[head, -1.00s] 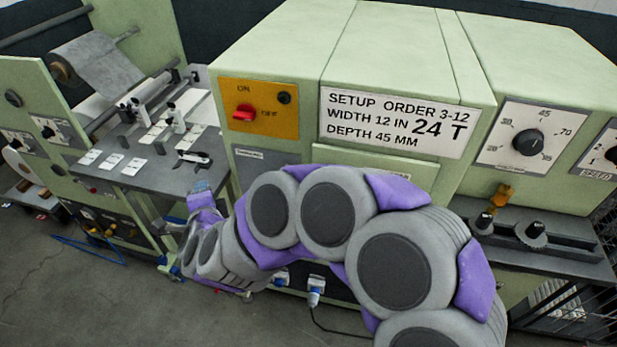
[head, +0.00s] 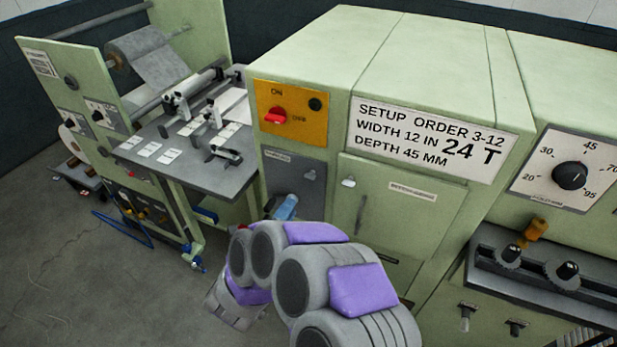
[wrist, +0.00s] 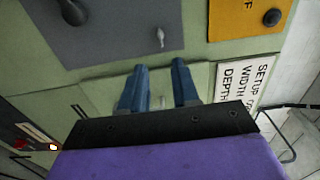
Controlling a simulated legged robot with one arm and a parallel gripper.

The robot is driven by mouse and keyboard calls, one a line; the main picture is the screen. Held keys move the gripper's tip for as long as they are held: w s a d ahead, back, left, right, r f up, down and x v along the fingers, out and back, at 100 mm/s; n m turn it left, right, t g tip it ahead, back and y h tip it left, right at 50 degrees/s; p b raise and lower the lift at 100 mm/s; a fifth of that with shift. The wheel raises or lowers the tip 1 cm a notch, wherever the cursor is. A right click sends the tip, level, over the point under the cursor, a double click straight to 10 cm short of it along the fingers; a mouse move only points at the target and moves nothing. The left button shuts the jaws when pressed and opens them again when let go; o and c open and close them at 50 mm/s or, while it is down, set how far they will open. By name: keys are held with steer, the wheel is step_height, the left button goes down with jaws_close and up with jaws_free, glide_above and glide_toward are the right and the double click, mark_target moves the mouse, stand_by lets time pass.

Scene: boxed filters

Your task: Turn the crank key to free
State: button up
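A grey panel (head: 287,170) is set in the green machine below the mustard switch plate. A small pale fitting (head: 310,175) sits on its right part; it also shows as a small lever in the wrist view (wrist: 160,38). A dark round stub (wrist: 72,12) stands on the same panel near the top edge of the wrist view. I cannot tell which of these is the crank key. My gripper (wrist: 160,82) has two blue fingers apart with nothing held between them. In the head view its fingers (head: 285,207) are in front of the panel's lower part.
The mustard plate (head: 292,113) has a red switch. Right of the panel is a green door (head: 400,212) with a handle, under the setup sign (head: 432,132). A workbench (head: 225,178) with clamps juts out at left. Open floor (head: 100,285) lies at front left.

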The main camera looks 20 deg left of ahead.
mark_target(311, 175)
steer(key=shift+w+d+p, duration=0.15)
steer(key=shift+w+p, duration=0.75)
steer(key=shift+w, duration=1.15)
steer(key=shift+w+d+p, duration=0.15)
steer(key=shift+w+p, duration=0.8)
steer(key=shift+w, duration=1.15)
steer(key=shift+w+d+p, duration=0.15)
steer(key=shift+w+p, duration=0.75)
steer(key=shift+w, duration=1.15)
jaws_close()
steer(key=shift+d+f, duration=0.1)
